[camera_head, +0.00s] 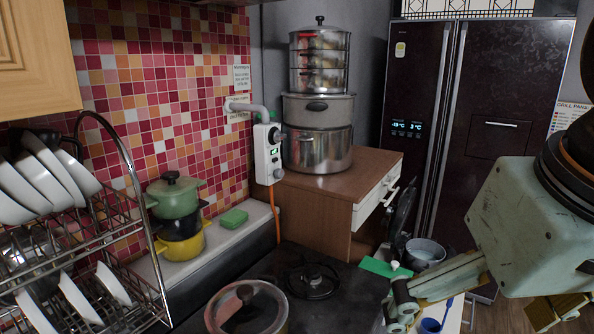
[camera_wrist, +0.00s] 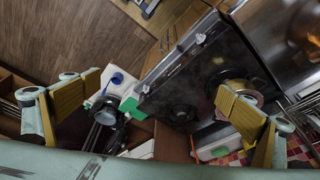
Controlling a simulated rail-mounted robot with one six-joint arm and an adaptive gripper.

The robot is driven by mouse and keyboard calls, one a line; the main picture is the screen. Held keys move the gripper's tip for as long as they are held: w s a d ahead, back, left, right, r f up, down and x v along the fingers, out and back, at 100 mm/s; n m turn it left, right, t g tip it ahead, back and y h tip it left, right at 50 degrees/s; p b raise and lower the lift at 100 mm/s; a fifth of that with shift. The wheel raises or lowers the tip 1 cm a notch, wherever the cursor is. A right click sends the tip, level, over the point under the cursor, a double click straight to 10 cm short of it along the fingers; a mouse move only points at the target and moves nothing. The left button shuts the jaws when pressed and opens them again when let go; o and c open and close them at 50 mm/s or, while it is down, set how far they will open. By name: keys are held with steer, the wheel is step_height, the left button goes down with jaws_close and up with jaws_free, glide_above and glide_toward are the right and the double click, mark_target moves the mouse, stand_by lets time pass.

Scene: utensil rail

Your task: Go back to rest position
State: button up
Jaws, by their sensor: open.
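My gripper (camera_head: 476,308) is at the lower right of the head view, in front of the dark fridge, with its pale green body tilted. Its yellow-padded fingers are spread wide with nothing between them. The wrist view also shows my gripper (camera_wrist: 157,98), one finger at the left and one at the right. The left finger in the head view appears in front of a white surface with a blue utensil (camera_head: 432,325); I cannot tell any contact. The blue utensil also shows in the wrist view (camera_wrist: 117,78).
A lidded pot (camera_head: 247,310) stands on the black cooktop (camera_head: 335,312). A green item (camera_head: 384,267) and a grey pot (camera_head: 425,250) are close to my gripper. A wooden cabinet (camera_head: 315,210) bears stacked steamers. A dish rack (camera_head: 140,195) stands left. Floor shows in the wrist view.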

steer(key=shift+s+a+f, duration=0.1)
steer(key=shift+s+f, duration=0.1)
steer(key=shift+s, duration=0.8)
steer(key=shift+s+a+f, duration=0.1)
steer(key=shift+s+f, duration=0.1)
steer(key=shift+s, duration=0.8)
steer(key=shift+c, duration=0.5)
